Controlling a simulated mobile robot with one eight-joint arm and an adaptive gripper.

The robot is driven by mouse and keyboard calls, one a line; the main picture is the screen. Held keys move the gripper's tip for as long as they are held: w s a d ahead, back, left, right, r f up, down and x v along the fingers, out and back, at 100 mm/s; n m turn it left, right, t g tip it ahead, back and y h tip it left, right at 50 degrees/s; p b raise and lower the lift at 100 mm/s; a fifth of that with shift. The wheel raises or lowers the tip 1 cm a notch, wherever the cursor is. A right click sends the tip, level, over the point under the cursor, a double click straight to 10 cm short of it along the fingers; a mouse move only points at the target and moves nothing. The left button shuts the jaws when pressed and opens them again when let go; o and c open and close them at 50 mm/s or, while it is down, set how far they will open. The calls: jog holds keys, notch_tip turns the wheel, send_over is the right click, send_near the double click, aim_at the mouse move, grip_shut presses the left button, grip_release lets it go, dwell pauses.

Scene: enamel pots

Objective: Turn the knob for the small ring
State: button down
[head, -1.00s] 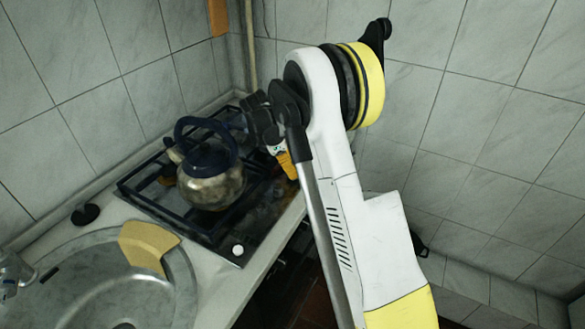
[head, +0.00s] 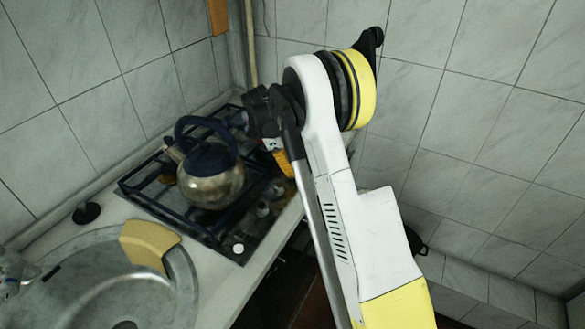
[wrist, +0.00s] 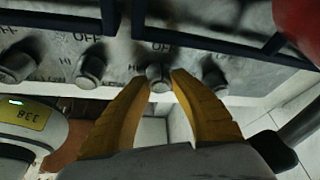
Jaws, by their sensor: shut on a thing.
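A row of several dark grey knobs runs along the hob's front strip. In the wrist view, my gripper's yellow fingers (wrist: 160,88) are on either side of one knob (wrist: 160,77) and shut on it. Another knob (wrist: 92,70) is to its left and one (wrist: 213,77) is to its right. In the head view, my gripper (head: 284,163) shows as an orange patch by the hob's right end, and my arm partly hides it. I cannot tell from the marks which ring the held knob serves.
A metal kettle (head: 211,187) with a dark blue lid and handle stands on the hob's dark grate (head: 135,190). A round sink (head: 100,300) with a tan board (head: 148,245) on its rim is to the left. Part of a red object (wrist: 300,25) shows in the wrist view's upper right.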

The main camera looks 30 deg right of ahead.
jog(key=c, duration=1.1)
grip_release()
jog(key=v, duration=1.2)
jog(key=shift+s, duration=0.1)
jog(key=shift+r, duration=0.1)
